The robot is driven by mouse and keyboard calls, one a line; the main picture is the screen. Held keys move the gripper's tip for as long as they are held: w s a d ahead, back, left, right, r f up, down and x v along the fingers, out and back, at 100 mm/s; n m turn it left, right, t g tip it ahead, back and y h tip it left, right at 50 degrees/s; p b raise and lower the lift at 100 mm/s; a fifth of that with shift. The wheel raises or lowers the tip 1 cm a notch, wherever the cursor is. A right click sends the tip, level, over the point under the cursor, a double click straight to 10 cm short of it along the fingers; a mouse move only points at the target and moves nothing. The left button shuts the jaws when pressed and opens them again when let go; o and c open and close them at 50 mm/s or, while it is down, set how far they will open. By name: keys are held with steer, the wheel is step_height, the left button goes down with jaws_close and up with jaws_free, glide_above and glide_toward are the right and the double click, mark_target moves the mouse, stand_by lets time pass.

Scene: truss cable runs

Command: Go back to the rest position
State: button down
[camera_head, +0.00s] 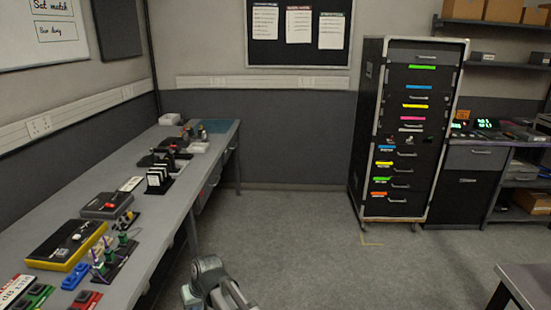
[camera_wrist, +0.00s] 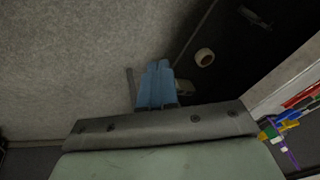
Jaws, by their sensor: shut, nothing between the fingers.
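My gripper (camera_wrist: 159,68) shows in the wrist view as two blue fingers, shut together with nothing between them. They stick out past the grey edge of my wrist, over the carpeted floor. In the head view, grey-green links of my own arm show at the bottom centre, low beside the bench. The gripper itself cannot be made out there.
A long grey bench (camera_head: 183,190) on the left carries several cases, coloured blocks and connectors. A black rack cabinet (camera_head: 372,140) stands at the back right. A table corner (camera_head: 527,283) juts in at lower right. The floor (camera_head: 300,235) between is clear.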

steer(key=w+d+f+m+h, duration=0.15)
steer(key=d+f, duration=0.25)
steer(key=d, duration=0.8)
steer(key=w+d+f+m+h, duration=0.1)
steer(key=w+d+f+m, duration=0.2)
steer(key=d, duration=0.9)
steer(key=s+d+f+m+h, duration=0.1)
steer(key=s+d+f, duration=0.25)
steer(key=d, duration=0.75)
steer(key=s+d+f+m+h, duration=0.15)
steer(key=d+f, duration=0.25)
steer(key=d, duration=0.7)
steer(key=s+f+g, duration=0.2)
steer(key=s+f, duration=0.4)
steer(key=s, duration=0.4)
steer(key=s+f+g, duration=0.3)
steer(key=s+f, duration=0.4)
steer(key=s, duration=0.3)
steer(key=s+f+g+y, duration=0.1)
steer(key=s+f+g, duration=0.1)
steer(key=s+f, duration=0.5)
steer(key=s, duration=0.3)
steer(key=shift+s+a, duration=0.2)
steer(key=shift+a, duration=0.15)
steer(key=shift+w, duration=0.1)
